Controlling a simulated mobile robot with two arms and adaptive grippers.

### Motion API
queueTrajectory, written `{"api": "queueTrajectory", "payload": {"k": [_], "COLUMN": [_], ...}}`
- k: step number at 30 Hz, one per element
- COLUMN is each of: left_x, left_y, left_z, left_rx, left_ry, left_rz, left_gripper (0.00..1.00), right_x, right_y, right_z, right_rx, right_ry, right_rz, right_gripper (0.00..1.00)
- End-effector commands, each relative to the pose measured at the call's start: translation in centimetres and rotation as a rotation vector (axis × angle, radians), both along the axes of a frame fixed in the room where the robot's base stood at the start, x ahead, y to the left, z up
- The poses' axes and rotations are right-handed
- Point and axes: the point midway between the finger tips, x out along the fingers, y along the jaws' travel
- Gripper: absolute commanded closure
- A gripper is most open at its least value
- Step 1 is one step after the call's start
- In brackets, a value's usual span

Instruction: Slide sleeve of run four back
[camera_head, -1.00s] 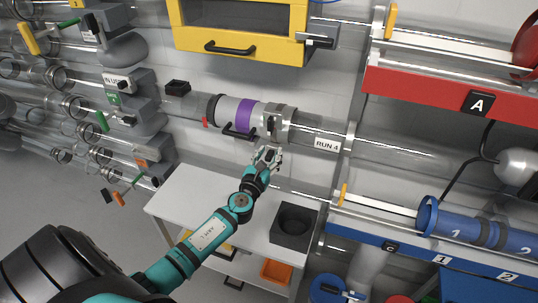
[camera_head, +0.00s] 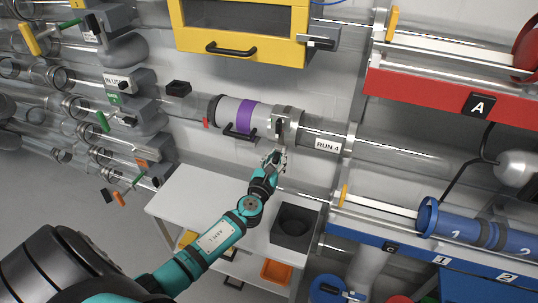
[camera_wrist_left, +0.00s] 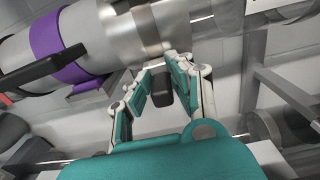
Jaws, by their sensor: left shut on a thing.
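The clear run four tube (camera_head: 395,155) crosses the wall, with a label reading RUN 4 (camera_head: 328,145). On its left is a grey canister section with a purple band (camera_head: 246,116), also seen in the wrist view (camera_wrist_left: 57,45). The metallic sleeve (camera_head: 289,120) sits around the line, right of the band; it also shows in the wrist view (camera_wrist_left: 142,28). My left gripper (camera_head: 274,157) reaches up from below. In the wrist view its fingers (camera_wrist_left: 160,88) are closed around a dark grip (camera_wrist_left: 160,100) hanging under the sleeve. My right gripper is out of view.
A black handle (camera_head: 239,134) hangs below the canister, left of my gripper. A white table (camera_head: 190,195) with a black box (camera_head: 295,226) stands below. A yellow cabinet (camera_head: 240,45) hangs above. A blue-railed unit (camera_head: 385,238) is at lower right.

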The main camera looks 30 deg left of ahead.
Motion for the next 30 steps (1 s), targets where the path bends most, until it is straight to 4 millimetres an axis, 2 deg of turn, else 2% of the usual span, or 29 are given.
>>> {"api": "queueTrajectory", "payload": {"k": [1,4,12,13,18,26,30], "left_x": [0.3,0.6,0.7,0.7,0.7,0.5,-0.7], "left_y": [-1.6,-2.9,-3.3,-3.3,-3.2,-3.0,-3.3], "left_z": [0.1,0.0,-0.1,-0.1,-0.1,-0.1,-0.2], "left_rx": [-0.004,-0.003,-0.002,-0.002,-0.002,-0.002,-0.002], "left_ry": [0.000,0.001,0.001,0.001,0.001,0.001,0.003], "left_rz": [-0.011,-0.011,-0.014,-0.014,-0.012,-0.008,-0.008], "left_gripper": [1.00,1.00,1.00,0.78,0.58,0.58,0.58], "right_x": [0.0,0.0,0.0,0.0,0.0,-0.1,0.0], "right_y": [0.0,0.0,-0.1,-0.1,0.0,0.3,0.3], "right_z": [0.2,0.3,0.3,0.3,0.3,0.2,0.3], "right_rx": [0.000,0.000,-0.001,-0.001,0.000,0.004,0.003], "right_ry": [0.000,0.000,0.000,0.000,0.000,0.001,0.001], "right_rz": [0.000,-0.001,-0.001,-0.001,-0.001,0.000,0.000], "right_gripper": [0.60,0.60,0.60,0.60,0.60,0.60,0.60]}}
